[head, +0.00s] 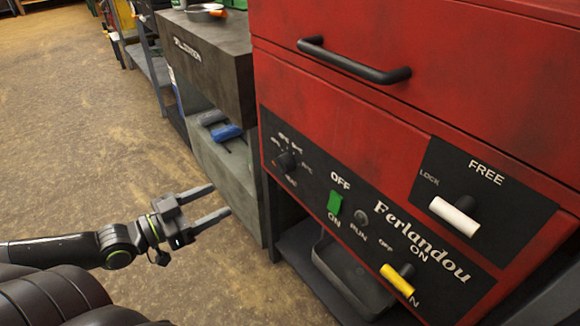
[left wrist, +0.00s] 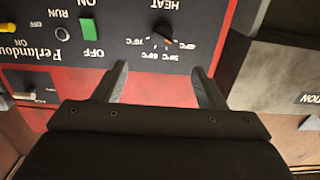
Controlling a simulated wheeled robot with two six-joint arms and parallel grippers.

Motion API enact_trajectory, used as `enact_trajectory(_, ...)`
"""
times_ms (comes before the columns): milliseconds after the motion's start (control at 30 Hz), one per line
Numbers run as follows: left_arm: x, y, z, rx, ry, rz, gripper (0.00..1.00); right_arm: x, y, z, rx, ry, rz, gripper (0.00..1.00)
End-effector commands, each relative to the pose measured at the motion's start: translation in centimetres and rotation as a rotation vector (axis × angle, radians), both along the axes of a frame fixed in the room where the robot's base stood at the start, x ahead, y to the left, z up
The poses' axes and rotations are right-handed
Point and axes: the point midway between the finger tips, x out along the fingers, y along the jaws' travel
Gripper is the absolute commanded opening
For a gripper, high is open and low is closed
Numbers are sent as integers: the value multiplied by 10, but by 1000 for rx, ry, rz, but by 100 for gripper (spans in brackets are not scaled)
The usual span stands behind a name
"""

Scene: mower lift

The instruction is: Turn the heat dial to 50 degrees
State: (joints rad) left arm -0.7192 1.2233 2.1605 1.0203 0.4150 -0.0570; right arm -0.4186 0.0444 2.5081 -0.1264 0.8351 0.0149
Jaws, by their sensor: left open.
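The heat dial (head: 287,160) is a small dark knob on the black control panel of a red machine, with white temperature marks around it. In the left wrist view the dial (left wrist: 163,34) shows upside down with an orange-brown mark, labelled HEAT, and marks such as 50, 60 and 70 degrees beside it. Which mark it points to is hard to tell. My left gripper (head: 222,202) is open and empty, left of the panel and apart from the dial. In the wrist view its fingers (left wrist: 162,85) lie below the dial in the picture. My right gripper is not in view.
The panel also has a green switch (head: 335,203), a yellow lever (head: 397,280) and a white lever (head: 454,216). A black drawer handle (head: 352,62) sticks out above. A grey cabinet (head: 212,60) stands left of the machine. Open floor (head: 80,130) lies at the left.

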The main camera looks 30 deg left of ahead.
Motion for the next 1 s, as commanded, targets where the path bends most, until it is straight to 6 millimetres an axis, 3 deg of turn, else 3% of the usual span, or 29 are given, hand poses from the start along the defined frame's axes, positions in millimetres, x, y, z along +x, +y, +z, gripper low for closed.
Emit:
enact_trajectory(267, 12, 2, 4, -4, -20, 0, 64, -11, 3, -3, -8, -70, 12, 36)
enact_trajectory(700, 60, -19, 5, -7, -21, -3, 64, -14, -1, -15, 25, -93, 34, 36)
enact_trajectory(1000, 94, -32, 6, -7, -21, 0, 64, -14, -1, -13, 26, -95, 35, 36)
